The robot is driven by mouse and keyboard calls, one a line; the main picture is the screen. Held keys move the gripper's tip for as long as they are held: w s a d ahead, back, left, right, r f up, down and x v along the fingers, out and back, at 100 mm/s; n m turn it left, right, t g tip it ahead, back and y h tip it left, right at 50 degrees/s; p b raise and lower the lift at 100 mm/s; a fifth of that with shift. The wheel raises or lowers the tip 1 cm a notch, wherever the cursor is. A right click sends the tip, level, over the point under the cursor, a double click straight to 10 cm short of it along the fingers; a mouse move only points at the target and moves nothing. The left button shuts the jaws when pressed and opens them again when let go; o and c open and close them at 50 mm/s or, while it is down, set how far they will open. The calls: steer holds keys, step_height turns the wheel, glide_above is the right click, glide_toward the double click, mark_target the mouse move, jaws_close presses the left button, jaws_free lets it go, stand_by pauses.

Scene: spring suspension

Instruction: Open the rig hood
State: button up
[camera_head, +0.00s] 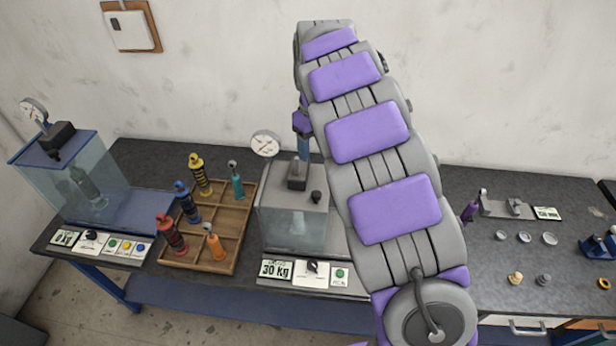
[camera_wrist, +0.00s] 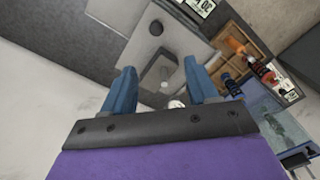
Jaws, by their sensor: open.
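The middle rig has a clear-walled hood (camera_head: 292,222) with a grey top, standing closed on the bench beside a "30 kg" display. A dark grey block (camera_head: 297,178) and a small black knob (camera_head: 316,197) sit on its top. My gripper (camera_head: 303,148) is partly hidden behind my arm and appears just above that block. In the wrist view my gripper (camera_wrist: 160,82) has its two blue fingers spread apart with nothing held between them. The rig's grey top (camera_wrist: 165,52) lies beyond the fingers, and the block (camera_wrist: 162,73) shows between them.
A second rig with a blue-topped clear box (camera_head: 70,185) stands at left. A wooden tray (camera_head: 222,235) with several coloured shock absorbers lies between the rigs. A round gauge (camera_head: 265,143) rises behind the middle rig. Small parts lie at right, and my arm covers the bench centre.

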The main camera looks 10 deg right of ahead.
glide_toward(316, 194)
steer(key=f+p, duration=0.1)
steer(key=f, duration=0.6)
steer(key=shift+a+f+p, duration=0.15)
steer(key=shift+a+p, duration=0.05)
steer(key=shift+p, duration=0.15)
steer(key=shift+d+f, duration=0.2)
steer(key=shift+f, duration=0.15)
steer(key=shift+d+f, duration=0.3)
steer(key=shift+d, duration=0.1)
steer(key=shift+a, duration=0.5)
steer(key=c, duration=0.5)
steer(key=shift+d, duration=0.3)
steer(key=c, duration=0.6)
